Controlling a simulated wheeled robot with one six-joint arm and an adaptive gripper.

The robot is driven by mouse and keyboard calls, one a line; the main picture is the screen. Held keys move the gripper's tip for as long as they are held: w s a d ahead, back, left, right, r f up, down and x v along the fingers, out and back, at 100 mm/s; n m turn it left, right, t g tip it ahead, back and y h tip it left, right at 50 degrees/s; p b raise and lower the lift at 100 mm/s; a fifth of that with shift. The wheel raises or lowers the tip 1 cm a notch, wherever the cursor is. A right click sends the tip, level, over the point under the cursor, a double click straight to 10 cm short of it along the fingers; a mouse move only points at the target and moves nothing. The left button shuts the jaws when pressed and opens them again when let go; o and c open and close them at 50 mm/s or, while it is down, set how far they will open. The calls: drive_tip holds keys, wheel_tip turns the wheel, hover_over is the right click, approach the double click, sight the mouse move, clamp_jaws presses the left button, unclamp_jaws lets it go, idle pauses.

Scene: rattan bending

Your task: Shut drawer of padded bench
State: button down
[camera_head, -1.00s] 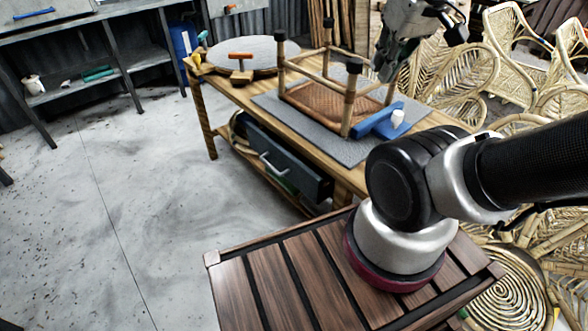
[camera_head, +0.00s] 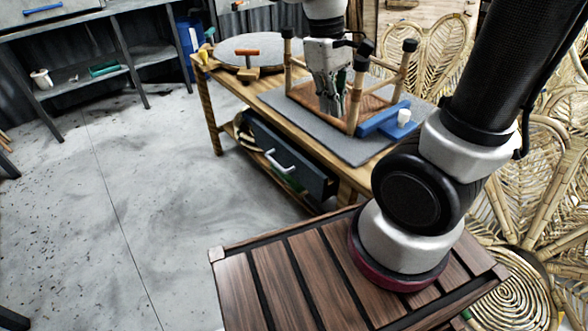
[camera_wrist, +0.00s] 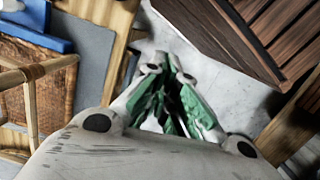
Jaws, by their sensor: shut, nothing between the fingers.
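The padded bench is a wooden workbench (camera_head: 222,88) with a grey pad (camera_head: 364,151) on its top. Its dark grey drawer (camera_head: 307,176) hangs under the front edge and stands out from the bench. A pale bar handle (camera_head: 280,163) is on the drawer's front. My gripper (camera_head: 338,114) points down over the bench top, in front of the upturned stool in the head view, above and apart from the drawer. It is shut and empty. In the wrist view the green-lined fingers (camera_wrist: 174,62) meet near the bench's edge; the drawer is not clear there.
An upturned rattan stool (camera_head: 383,105) stands on the pad beside a blue block (camera_head: 381,122) with a white piece. A round grey disc (camera_head: 228,50) and a mallet (camera_head: 247,65) lie at the bench's far end. Rattan chairs (camera_head: 420,60) stand behind. Floor (camera_head: 150,200) before the drawer is clear.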

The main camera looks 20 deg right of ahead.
drive_tip(key=w+a+f+n+g+h, duration=0.3)
drive_tip(key=a+f+n+h, duration=0.15)
drive_tip(key=f, duration=0.45)
drive_tip(key=n+t+h, duration=1)
drive_tip(key=n+h, duration=0.2)
drive_tip(key=n, duration=0.1)
approach(301, 165)
drive_tip(key=shift+m, duration=0.25)
drive_tip(key=x, duration=0.7)
drive_tip(key=shift+r, duration=0.1)
